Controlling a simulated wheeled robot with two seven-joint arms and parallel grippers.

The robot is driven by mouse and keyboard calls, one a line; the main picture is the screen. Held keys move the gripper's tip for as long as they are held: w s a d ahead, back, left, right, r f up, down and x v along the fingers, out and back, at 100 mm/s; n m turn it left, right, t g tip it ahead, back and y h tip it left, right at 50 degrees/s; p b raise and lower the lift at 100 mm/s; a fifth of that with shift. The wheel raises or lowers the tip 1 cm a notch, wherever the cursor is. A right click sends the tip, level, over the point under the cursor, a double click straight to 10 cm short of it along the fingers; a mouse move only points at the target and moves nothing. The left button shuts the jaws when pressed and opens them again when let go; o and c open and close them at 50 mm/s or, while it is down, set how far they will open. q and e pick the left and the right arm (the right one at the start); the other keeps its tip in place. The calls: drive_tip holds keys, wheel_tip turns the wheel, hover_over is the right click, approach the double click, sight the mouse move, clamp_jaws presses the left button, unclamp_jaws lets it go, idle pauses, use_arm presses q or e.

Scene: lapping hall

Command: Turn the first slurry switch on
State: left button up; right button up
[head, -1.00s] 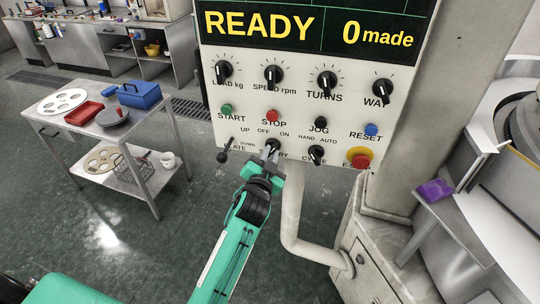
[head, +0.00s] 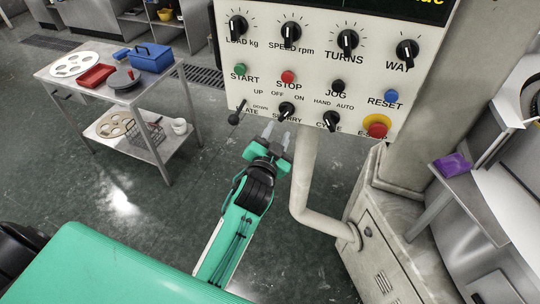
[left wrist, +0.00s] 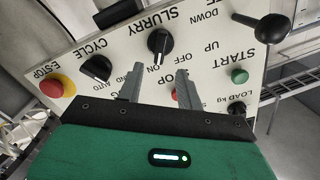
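The slurry switch is a black knob (head: 286,110) with a pale pointer line, low on the white control panel (head: 262,58). In the left wrist view, the slurry knob (left wrist: 160,42) appears upside down, and its pointer seems to be on the ON side. My left gripper (head: 277,134) is just below and in front of the knob, apart from it. Its two grey fingers (left wrist: 160,74) are spread with nothing between them. My right gripper is not in view.
The cycle knob (head: 331,121) and red E-stop button (head: 377,126) are to the right, and the plate lever (head: 234,118) is to the left. A pale pipe (head: 303,180) runs below the panel. A steel cart (head: 165,87) stands at left on open floor.

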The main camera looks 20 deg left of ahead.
use_arm(q)
drive_tip(key=s+b, duration=0.2)
drive_tip(key=s, duration=0.5)
drive_tip(key=shift+d, duration=0.2)
drive_tip(key=s+d+f+g+h, duration=0.1)
drive_tip(key=d+f+g, duration=0.15)
drive_tip(key=f, duration=1.45)
drive_tip(key=d+f+g+h, duration=0.1)
drive_tip(key=f+g, duration=0.3)
drive_tip(key=f, duration=1.2)
drive_tip(key=s+a+f+g+b, duration=0.1)
drive_tip(key=s+a+f+g, duration=0.1)
drive_tip(key=s+f, duration=0.7)
drive_tip(key=s+a+f+g, duration=0.15)
drive_tip(key=s+f, duration=0.25)
drive_tip(key=f, duration=0.9)
drive_tip(key=s+a+f+n+g, duration=0.1)
drive_tip(key=s+f, duration=0.4)
drive_tip(key=s, duration=0.5)
drive_tip(key=s+a+f+n+g, duration=0.1)
drive_tip(key=s+a+f+g, duration=0.2)
drive_tip(key=s+f, duration=0.3)
drive_tip(key=s+a+f+n+g, duration=0.1)
drive_tip(key=s+a+f+g, duration=0.2)
drive_tip(key=s, duration=1)
wheel_tip(320, 180, down, 3)
drive_tip(key=shift+s+a+r+y+b, duration=0.2)
drive_tip(key=shift+s+a+y+b, duration=0.2)
drive_tip(key=shift+a, duration=0.35)
